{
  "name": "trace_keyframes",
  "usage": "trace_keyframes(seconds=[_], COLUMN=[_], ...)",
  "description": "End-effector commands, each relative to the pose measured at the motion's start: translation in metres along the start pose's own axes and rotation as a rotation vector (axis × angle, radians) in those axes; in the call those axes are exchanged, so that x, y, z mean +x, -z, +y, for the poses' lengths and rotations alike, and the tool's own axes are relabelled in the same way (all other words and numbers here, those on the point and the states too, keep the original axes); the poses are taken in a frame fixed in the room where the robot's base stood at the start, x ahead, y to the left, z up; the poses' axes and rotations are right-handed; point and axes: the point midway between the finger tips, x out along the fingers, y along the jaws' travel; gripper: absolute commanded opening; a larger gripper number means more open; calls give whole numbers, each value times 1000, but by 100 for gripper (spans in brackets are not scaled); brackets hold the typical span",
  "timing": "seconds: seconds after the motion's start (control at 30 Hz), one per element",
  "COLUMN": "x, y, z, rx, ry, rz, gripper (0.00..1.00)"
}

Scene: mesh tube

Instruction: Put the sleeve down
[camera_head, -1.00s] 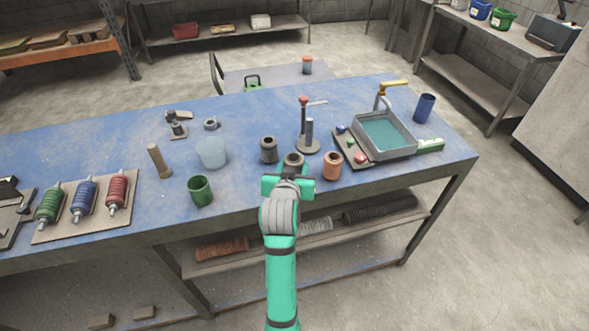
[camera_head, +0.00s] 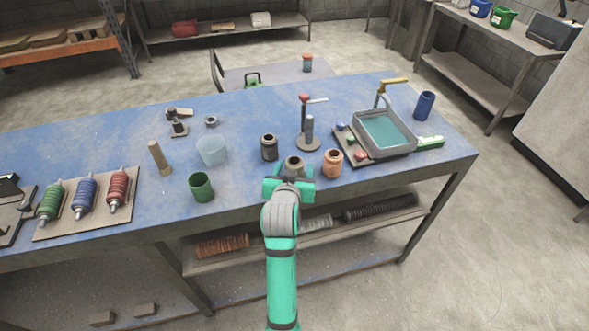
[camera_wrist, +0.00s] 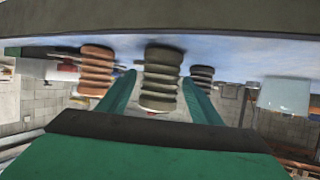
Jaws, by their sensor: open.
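An olive-grey ribbed sleeve (camera_head: 294,163) stands upright at the front edge area of the blue bench, between a dark sleeve and an orange-brown sleeve. In the wrist view, which shows the scene upside down, the olive sleeve (camera_wrist: 161,75) is between the two green fingers, with a gap visible on each side. My gripper (camera_head: 289,181) is open around it, on its near side. The fingers hide its lower part in the head view. The orange-brown sleeve (camera_head: 332,163) stands just right and the dark sleeve (camera_head: 269,147) behind left.
A green cup (camera_head: 201,187) and a translucent cup (camera_head: 211,151) stand to the left. A post stand (camera_head: 308,142) is behind the sleeves. A grey basin (camera_head: 386,136) with teal contents is at right. The bench's (camera_head: 245,192) front edge lies close below my gripper.

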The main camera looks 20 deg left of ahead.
Motion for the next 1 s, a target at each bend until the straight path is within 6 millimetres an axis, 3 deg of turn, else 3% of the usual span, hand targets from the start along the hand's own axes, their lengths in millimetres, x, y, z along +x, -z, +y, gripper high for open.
trace_keyframes(seconds=[0.17,0.6,0.8,1.0], x=[-17,-99,-118,-121], y=[2,2,2,-1], z=[0,0,0,1], rx=[0,0,0,-1], ry=[1,0,1,0], rz=[2,3,1,0], gripper=[59,59,59,59])
